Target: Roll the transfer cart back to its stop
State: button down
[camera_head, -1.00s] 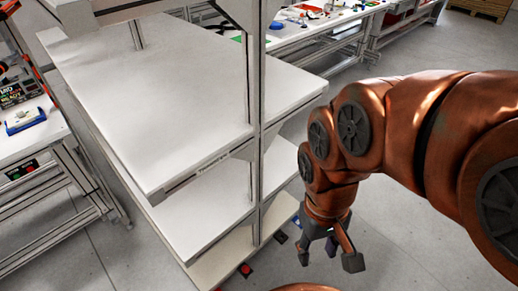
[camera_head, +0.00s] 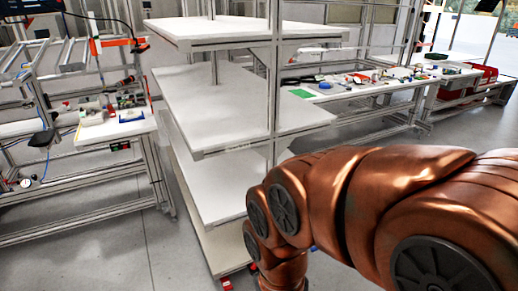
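The cart (camera_head: 207,160) is a tall rack with several white shelves on a grey metal frame, standing upright at the centre. Red casters show at its foot near the lower edge of the picture. My copper arm reaches in from the right and covers the cart's lower right corner. My gripper is below the picture's edge and hidden, so its fingers and any contact with the cart cannot be seen. The stop cannot be made out.
A workbench (camera_head: 105,127) with small parts and a frame stands close at the left. A long bench (camera_head: 345,92) with tools runs behind the cart to the right. Red bins (camera_head: 470,85) sit at the far right. Grey floor (camera_head: 105,245) is clear at the lower left.

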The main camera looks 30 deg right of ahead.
aim_at(226, 125)
jog(key=u, duration=0.3)
jog(key=i, duration=1.15)
jog(key=z, duration=0.8)
